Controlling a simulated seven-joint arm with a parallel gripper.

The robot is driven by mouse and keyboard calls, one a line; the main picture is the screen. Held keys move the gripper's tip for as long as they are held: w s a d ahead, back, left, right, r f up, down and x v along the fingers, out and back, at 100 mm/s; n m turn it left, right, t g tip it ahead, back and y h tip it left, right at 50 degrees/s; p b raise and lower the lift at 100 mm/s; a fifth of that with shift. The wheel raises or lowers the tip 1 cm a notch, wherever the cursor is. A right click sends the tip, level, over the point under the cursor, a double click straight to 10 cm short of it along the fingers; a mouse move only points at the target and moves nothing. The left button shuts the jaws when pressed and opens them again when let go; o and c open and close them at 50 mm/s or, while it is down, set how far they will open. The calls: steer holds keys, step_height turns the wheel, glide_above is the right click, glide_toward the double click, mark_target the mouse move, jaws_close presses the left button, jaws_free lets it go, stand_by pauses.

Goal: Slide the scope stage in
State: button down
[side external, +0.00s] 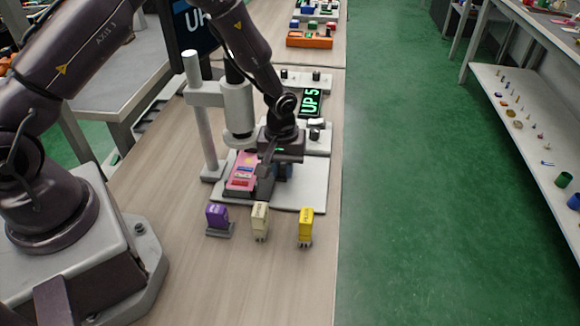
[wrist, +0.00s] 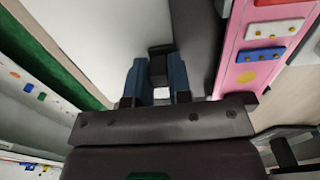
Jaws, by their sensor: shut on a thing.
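The scope (side external: 236,105) is a grey post and tube standing on a pale base plate (side external: 305,200). Under its tube lies a pink panel (side external: 241,172) with coloured labels. The panel also shows in the wrist view (wrist: 232,75), beside a dark grey slab (wrist: 197,35) that looks like the stage. My gripper (side external: 282,172) is low over the base plate, right of the pink panel. In the wrist view its two blue-grey fingers (wrist: 157,78) are shut on a dark block (wrist: 158,66), apparently the stage's handle. Its join to the slab cannot be made out.
Purple (side external: 217,216), cream (side external: 260,220) and yellow (side external: 306,226) labelled blocks stand in front of the base plate. A green-lit "UP 5" display (side external: 311,101) and knobs sit behind. The bench's right edge is close; its front is clear.

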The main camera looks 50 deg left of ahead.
steer(key=shift+s+a, duration=0.25)
steer(key=c, duration=1)
jaws_free()
steer(key=shift+c, duration=0.2)
steer(key=shift+w+d, duration=0.1)
steer(key=shift+d, duration=0.05)
